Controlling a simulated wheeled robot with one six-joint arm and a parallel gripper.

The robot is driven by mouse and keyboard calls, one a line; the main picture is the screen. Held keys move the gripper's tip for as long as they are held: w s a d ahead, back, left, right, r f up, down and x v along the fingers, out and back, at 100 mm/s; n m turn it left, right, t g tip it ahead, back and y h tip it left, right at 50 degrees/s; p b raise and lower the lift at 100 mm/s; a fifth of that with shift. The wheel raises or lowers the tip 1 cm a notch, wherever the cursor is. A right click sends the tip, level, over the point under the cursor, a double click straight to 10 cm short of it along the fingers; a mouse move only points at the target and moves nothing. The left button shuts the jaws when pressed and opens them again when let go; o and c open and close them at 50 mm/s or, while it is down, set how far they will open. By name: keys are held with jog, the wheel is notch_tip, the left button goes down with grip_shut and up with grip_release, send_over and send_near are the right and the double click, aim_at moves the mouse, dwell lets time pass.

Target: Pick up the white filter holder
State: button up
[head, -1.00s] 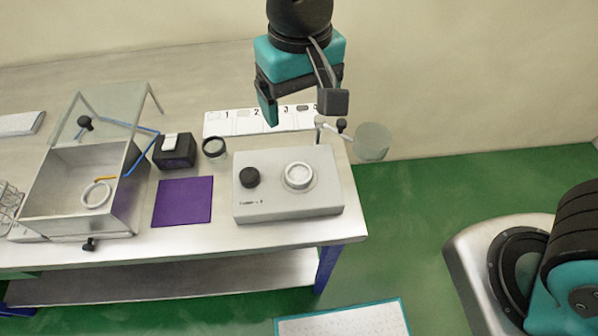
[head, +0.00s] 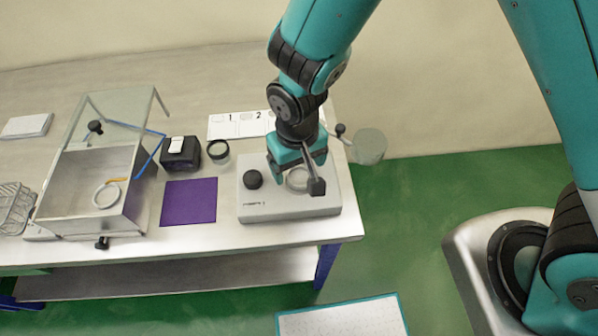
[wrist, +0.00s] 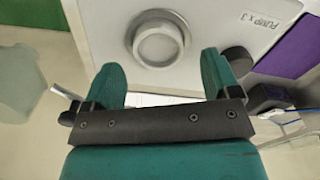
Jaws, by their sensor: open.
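The white filter holder (wrist: 158,42), a round ring-shaped piece, sits on top of the grey pump box (head: 252,208). In the head view the filter holder (head: 297,179) is partly hidden by my gripper (head: 294,172). My gripper is open and empty, above the pump box and over the holder. In the wrist view the fingers of my gripper (wrist: 160,72) point toward the holder, which appears just beyond and between the fingertips. I see no contact.
A black knob (head: 253,179) stands on the pump box left of the holder. A purple mat (head: 189,202), a black device (head: 181,154) and an open metal box (head: 60,213) with a pale ring (head: 106,194) are left.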

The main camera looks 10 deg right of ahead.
aim_at(297, 177)
jog(key=shift+f, duration=1.25)
jog(key=c, duration=1)
jog(key=shift+c, duration=0.2)
